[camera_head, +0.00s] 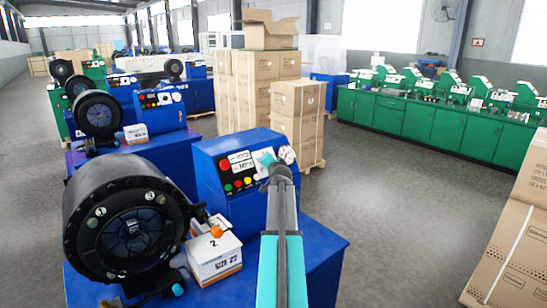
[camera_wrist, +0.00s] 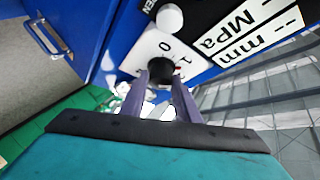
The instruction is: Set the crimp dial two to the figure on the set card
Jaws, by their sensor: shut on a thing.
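My gripper (camera_wrist: 160,84) is shut on the black dial knob (camera_wrist: 160,67) in the wrist view, one finger on each side. The knob sits on a white dial plate (camera_wrist: 150,46) with a 0 and a 1 readable; a small red mark shows beside the knob. The fingers hide the rest of the scale. In the head view, my gripper (camera_head: 267,163) is at the blue control box (camera_head: 215,168) and covers the dial. A white carton (camera_head: 215,262) marked "SIZE 22" stands beside the black crimp head (camera_head: 125,220), with a "2" label above it. I cannot identify the set card.
More crimpers (camera_head: 98,115) stand behind.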

